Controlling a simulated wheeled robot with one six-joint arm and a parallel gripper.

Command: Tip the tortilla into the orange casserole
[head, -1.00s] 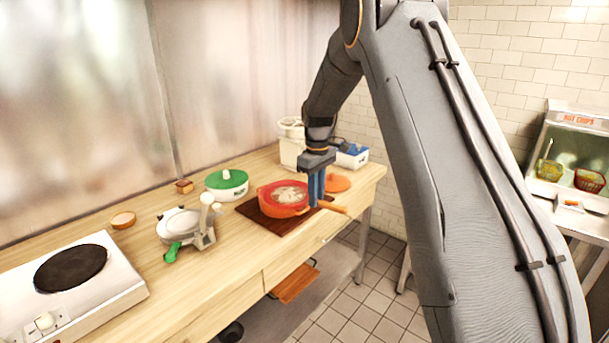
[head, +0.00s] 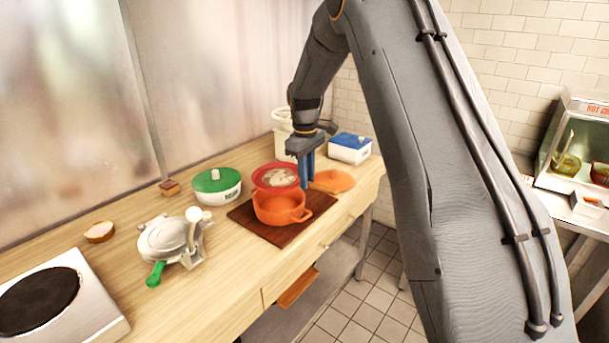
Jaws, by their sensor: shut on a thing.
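The orange casserole (head: 281,211) stands open on a dark wooden board (head: 262,230). A red pan (head: 262,186) with the pale, mottled tortilla (head: 278,176) in it is above the casserole's back rim, looking roughly level. My gripper (head: 307,180), with blue fingers, points down at the pan's right side and is shut on the pan; the fingers hide the exact grip. An orange lid (head: 334,181) lies on the counter just right of the gripper. The inside of the casserole is mostly hidden.
A blue-lidded white box (head: 349,150) and a white container (head: 283,128) stand behind. A hotplate (head: 60,300) is front left. The counter's front edge is close to the board.

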